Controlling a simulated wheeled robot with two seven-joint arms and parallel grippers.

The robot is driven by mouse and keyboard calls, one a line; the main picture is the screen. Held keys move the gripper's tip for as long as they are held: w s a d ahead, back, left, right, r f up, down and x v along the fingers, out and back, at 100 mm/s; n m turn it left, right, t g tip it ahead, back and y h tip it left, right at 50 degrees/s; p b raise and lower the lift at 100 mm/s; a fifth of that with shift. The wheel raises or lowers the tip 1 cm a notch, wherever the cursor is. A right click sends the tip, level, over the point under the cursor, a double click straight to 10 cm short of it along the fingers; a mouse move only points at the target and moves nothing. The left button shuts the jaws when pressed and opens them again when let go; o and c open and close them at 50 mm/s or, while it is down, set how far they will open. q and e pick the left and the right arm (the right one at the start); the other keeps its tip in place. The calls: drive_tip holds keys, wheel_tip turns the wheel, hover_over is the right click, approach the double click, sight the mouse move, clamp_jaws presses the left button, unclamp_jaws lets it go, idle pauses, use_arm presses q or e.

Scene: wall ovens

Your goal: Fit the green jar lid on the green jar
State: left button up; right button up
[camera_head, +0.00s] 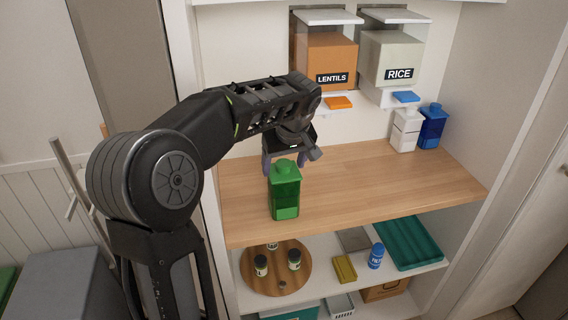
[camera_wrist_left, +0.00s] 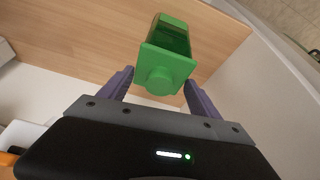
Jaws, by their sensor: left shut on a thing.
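The green jar (camera_head: 286,199) stands upright on the wooden shelf, near its front left part. The green lid (camera_head: 285,168), square with a round knob, is at the top of the jar; I cannot tell whether it is fully seated. My right gripper is not in view.
White (camera_head: 405,130) and blue (camera_head: 432,126) jars stand at the back right of the wooden shelf (camera_head: 370,190). LENTILS (camera_head: 328,62) and RICE (camera_head: 392,60) bins hang above. A lower shelf holds a turntable (camera_head: 275,270) and teal tray (camera_head: 408,243). The shelf's middle is clear.

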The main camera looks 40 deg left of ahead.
sight(287, 178)
use_arm(q)
drive_tip(key=o, duration=1.7)
drive_tip(key=shift+o, duration=0.2)
drive_tip(key=v, duration=0.8)
drive_tip(key=shift+b, duration=0.4)
drive_tip(key=shift+f, duration=0.1)
